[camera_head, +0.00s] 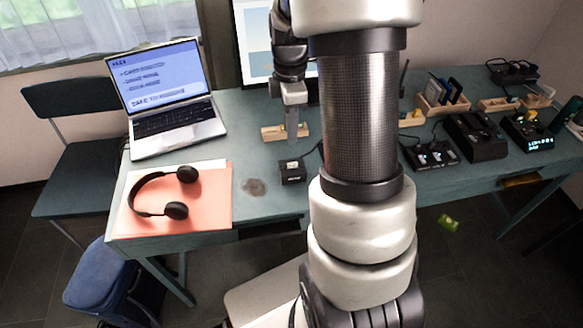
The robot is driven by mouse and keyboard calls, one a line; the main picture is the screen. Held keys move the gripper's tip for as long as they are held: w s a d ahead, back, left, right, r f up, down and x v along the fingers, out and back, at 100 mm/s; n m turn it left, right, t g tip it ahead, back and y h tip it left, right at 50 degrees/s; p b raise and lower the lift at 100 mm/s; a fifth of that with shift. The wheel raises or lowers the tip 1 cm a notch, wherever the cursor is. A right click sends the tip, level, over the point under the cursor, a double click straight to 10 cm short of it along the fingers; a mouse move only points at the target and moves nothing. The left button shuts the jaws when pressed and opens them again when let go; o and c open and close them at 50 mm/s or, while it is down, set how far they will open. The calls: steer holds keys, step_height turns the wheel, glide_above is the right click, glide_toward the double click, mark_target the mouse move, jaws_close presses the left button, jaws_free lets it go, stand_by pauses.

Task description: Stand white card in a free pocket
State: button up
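My gripper (292,138) points down over the left-centre of the table, just in front of a small wooden piece (270,134). Its fingers look like one narrow grey shape, so I cannot tell whether they are open or shut, or hold anything. A wooden holder (458,107) stands at the back right, with several upright blue and dark cards (437,90) in it. Its pockets are too small to tell which are free. I cannot make out the white card; my arm hides the middle of the table.
The teal table (255,205) carries a laptop (165,100), headphones (165,195) on an orange folder (215,205), and a small black box (292,171). Black devices (475,136) crowd the right side. A green item (448,223) lies on the floor. Bare tabletop shows around the black box.

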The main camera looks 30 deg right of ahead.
glide_above(292, 162)
steer(key=f, duration=0.5)
steer(key=shift+w+a+f+b, duration=0.1)
steer(key=shift+w+f+b, duration=0.2)
steer(key=shift+s+f+b, duration=0.2)
steer(key=shift+f+b, duration=0.05)
steer(key=shift+f, duration=1.1)
steer(key=shift+s+f+b, duration=0.2)
steer(key=shift+f+b, duration=0.05)
steer(key=shift+f, duration=1.1)
jaws_close()
